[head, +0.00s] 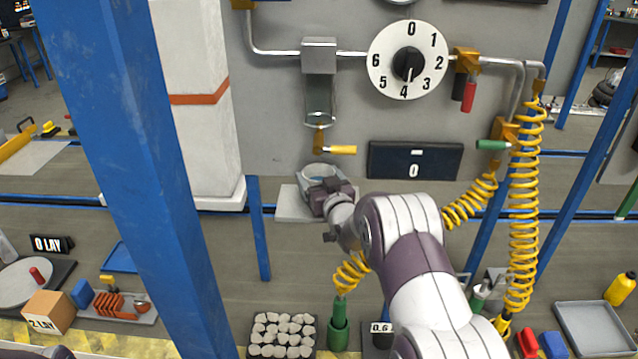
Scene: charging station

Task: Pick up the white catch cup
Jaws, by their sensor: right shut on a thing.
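The pale catch cup (317,170) is at the middle of the view, over a small light plate (290,206) on the wall panel and below a spout with a yellow-handled valve (342,150). My right gripper (323,187) reaches it from the front and is shut on the cup's near side. The gripper and wrist hide the cup's lower part, so I cannot tell whether it touches the plate. My left gripper is not in view.
A clear tube (319,95) hangs above the valve. Yellow coiled hoses (524,200) hang at right. A blue post (140,180) stands at left. A tray of stones (283,335) lies below.

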